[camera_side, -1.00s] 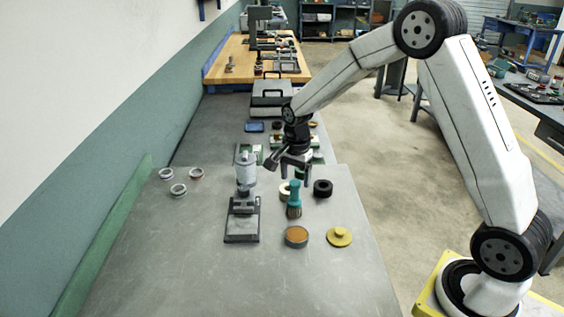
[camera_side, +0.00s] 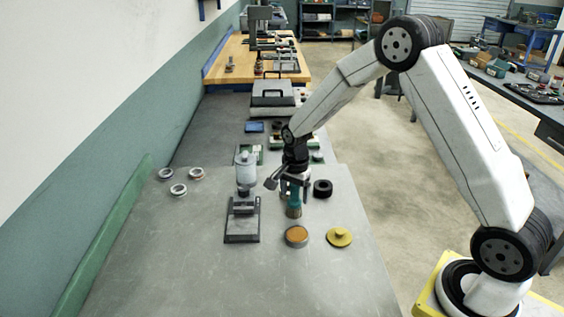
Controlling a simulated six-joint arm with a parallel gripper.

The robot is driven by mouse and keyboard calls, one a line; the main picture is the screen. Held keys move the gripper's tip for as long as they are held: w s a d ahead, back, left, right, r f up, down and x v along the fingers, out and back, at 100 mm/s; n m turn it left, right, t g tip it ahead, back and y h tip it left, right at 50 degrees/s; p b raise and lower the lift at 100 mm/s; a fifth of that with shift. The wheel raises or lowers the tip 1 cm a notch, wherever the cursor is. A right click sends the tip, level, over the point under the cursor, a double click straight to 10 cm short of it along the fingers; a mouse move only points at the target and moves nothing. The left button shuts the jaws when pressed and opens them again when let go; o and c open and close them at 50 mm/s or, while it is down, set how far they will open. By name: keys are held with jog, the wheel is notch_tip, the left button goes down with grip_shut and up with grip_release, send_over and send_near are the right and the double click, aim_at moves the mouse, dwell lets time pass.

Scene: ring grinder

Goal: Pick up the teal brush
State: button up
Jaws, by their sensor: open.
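The teal brush (camera_side: 294,208) stands upright on the grey workbench, to the right of the ring grinder (camera_side: 243,205). Its tan lower end shows, and its upper part is partly hidden by my gripper. My gripper (camera_side: 293,190) points down over the brush, with its fingers at the brush's upper part. The fingers are apart. I cannot tell from this view whether they touch the brush.
A dish with orange-brown contents (camera_side: 296,236) and a yellow round pad (camera_side: 339,237) lie in front of the brush. A black ring (camera_side: 322,188) is close to its right. Several small rings (camera_side: 179,189) lie at the left. The bench's front is clear.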

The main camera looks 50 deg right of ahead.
grip_shut()
dwell(0.3)
jog(key=shift+r, duration=0.15)
jog(key=shift+r, duration=0.5)
notch_tip(320, 180, up, 2)
jog(key=s+a+r, duration=0.1)
jog(key=s+r, duration=0.8)
jog(key=s, duration=0.5)
jog(key=shift+a+r, duration=0.35)
